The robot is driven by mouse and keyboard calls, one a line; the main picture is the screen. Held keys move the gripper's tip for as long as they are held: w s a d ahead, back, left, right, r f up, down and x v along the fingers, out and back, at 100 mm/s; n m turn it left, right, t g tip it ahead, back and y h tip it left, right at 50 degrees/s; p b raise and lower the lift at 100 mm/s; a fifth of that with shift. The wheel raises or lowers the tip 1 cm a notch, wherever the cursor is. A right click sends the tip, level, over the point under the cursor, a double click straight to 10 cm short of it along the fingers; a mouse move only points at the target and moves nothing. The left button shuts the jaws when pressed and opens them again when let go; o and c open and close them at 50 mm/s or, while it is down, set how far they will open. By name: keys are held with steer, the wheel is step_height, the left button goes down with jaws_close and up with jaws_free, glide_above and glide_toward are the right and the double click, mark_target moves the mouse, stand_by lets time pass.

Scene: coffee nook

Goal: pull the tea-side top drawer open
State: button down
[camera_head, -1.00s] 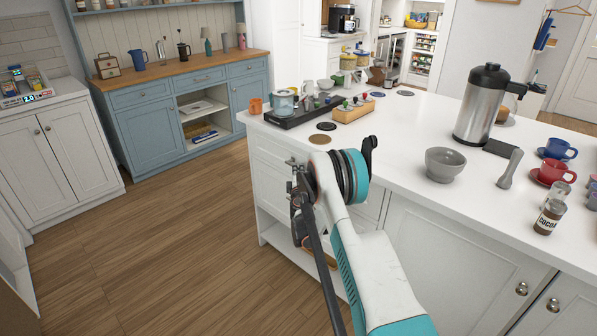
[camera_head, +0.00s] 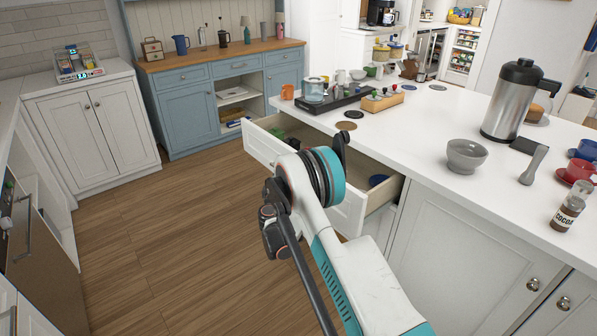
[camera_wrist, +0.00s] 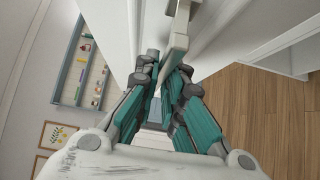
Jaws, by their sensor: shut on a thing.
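The tea-side top drawer (camera_head: 262,148) is a white drawer in the island's end and stands well open. Green items show inside at its left, and something blue lies at its right end. My arm covers the middle of its front and its handle in the head view. In the wrist view my gripper (camera_wrist: 165,68) has its teal-and-grey fingers closed at a pale handle bar (camera_wrist: 178,45). The exact contact is partly hidden by the fingers.
The white island top (camera_head: 420,148) above carries a black tray (camera_head: 325,106), a grey bowl (camera_head: 466,156) and a steel urn (camera_head: 512,100). A blue sideboard (camera_head: 188,120) stands beyond. The wooden floor (camera_head: 150,230) left of the drawer is clear.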

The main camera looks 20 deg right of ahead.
steer(key=s+a, duration=0.2)
steer(key=a, duration=0.3)
steer(key=shift+s+a, duration=0.15)
steer(key=shift+a, duration=0.25)
steer(key=c, duration=1.7)
jaws_free()
steer(key=v, duration=0.7)
steer(key=shift+s, duration=0.15)
steer(key=shift+a, duration=0.15)
